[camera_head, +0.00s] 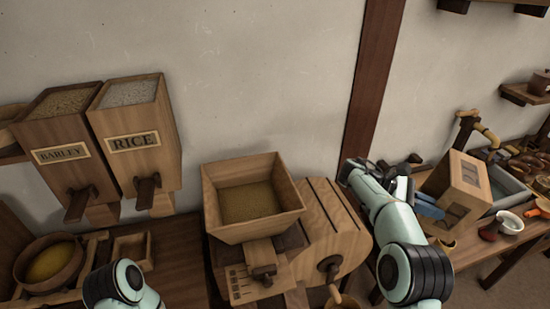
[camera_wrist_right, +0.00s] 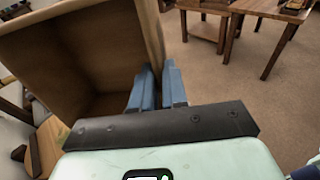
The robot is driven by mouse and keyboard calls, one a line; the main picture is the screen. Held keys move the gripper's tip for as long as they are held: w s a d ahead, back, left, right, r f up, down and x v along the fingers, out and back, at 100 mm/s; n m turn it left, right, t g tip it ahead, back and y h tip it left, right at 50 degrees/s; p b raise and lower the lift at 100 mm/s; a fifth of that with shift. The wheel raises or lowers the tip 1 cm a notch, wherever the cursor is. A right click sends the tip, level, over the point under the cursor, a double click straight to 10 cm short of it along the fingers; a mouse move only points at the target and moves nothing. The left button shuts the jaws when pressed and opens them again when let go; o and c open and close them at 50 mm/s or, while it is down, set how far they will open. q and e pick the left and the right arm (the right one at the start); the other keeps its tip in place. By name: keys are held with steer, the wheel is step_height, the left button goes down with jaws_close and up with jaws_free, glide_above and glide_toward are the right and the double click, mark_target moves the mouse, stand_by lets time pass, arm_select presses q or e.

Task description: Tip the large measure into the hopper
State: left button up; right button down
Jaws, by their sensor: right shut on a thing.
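The hopper (camera_head: 285,215) is a square wooden funnel on top of a wooden mill in the middle of the head view, with yellow-brown grain inside. My right gripper (camera_head: 428,204) is to the right of the hopper, apart from it. Its blue fingers are shut on the wall of a wooden box, the large measure (camera_head: 466,170), held tilted above the right-hand table. In the right wrist view the fingers (camera_wrist_right: 158,88) pinch one wall of the measure (camera_wrist_right: 50,45), whose hollow brown inside shows no clear grain. My left arm shows at the lower left; its gripper is out of frame.
Bins labelled BARLEY (camera_head: 60,154) and RICE (camera_head: 133,141) hang on the wall at left. A round bowl of yellow grain (camera_head: 48,262) stands below them. A basin, brass tap (camera_head: 487,136) and white cup (camera_head: 509,222) crowd the right-hand table.

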mark_target(447, 191)
steer(key=shift+r, duration=3.35)
